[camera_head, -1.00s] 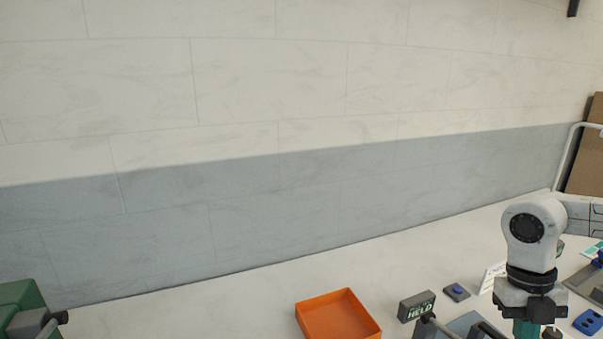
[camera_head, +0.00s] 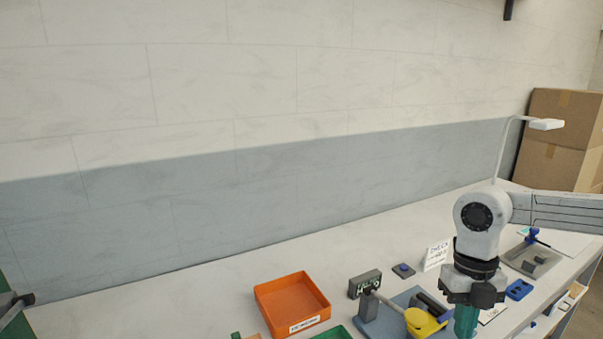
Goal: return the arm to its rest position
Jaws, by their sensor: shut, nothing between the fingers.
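My arm comes in from the right edge, and its white wrist joint stands above the right part of the bench. My gripper (camera_head: 467,322) points down below it, with teal fingers shut and nothing seen between them. The fingertips are near the bottom edge of the picture. The gripper is just right of a yellow part (camera_head: 425,321) on a blue-grey fixture (camera_head: 383,324). I cannot tell how high the fingertips are above the bench.
A white card (camera_head: 437,255), a blue button box (camera_head: 403,270) and a lamp (camera_head: 545,124) stand behind. Cardboard boxes (camera_head: 560,135) are at the far right. The bench's back left is clear.

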